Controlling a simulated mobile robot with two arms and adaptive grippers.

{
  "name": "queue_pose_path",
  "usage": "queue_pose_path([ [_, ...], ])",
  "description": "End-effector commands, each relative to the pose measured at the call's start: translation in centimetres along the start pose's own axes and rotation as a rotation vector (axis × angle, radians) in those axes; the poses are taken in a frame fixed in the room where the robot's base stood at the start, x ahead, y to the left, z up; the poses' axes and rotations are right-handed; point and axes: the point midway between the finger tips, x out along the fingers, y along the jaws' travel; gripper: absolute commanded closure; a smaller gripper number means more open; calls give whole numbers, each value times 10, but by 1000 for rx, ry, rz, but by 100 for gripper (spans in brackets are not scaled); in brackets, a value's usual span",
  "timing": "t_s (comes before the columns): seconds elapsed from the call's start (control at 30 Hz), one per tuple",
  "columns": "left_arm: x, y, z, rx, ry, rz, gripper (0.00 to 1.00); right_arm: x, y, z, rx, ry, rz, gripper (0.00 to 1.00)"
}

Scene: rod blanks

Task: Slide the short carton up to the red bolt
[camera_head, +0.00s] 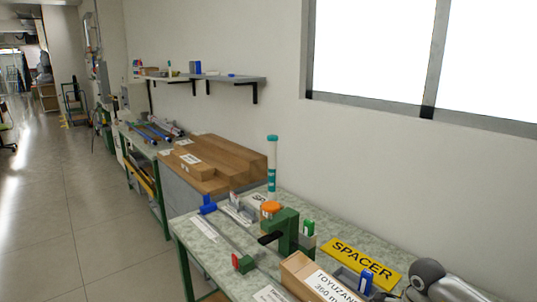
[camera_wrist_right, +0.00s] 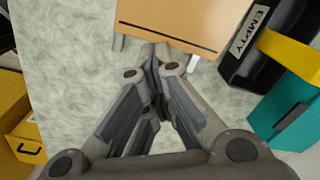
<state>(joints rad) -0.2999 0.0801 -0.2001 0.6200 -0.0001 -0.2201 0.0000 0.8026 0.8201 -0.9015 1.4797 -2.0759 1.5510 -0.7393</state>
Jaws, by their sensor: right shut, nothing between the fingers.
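A tan carton (camera_wrist_right: 168,22) with a dark slot line lies at the top of the right wrist view. My right gripper (camera_wrist_right: 158,58) is shut and empty, its fingertips just below the carton's near edge; I cannot tell whether they touch. In the head view, an open-looking tan carton (camera_head: 297,265) with a white printed label stands at the front of the bench; I cannot tell if it is the same one. A small red piece (camera_head: 235,260) sits at a green block on the rail left of it; I cannot tell if it is the red bolt. My left gripper is not in view.
The speckled bench (camera_head: 215,265) holds a green clamp-like block (camera_head: 286,228), a yellow SPACER sign (camera_head: 364,262) and a teal-capped tube (camera_head: 272,165). A black bin (camera_wrist_right: 258,45) marked EMPTY and a teal box (camera_wrist_right: 285,112) stand right of my gripper. Bare bench lies left of it.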

Motion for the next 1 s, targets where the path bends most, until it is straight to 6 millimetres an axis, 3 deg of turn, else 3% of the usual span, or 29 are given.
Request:
queue_pose_path([
  [0.03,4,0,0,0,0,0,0,21,13,-2,-7,17,34,100],
  [0.43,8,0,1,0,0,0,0,23,10,5,-8,12,33,100],
  [0.73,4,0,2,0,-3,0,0,16,9,2,-7,12,28,100],
  [1.0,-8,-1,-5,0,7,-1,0,1,15,-12,-5,13,25,100],
])
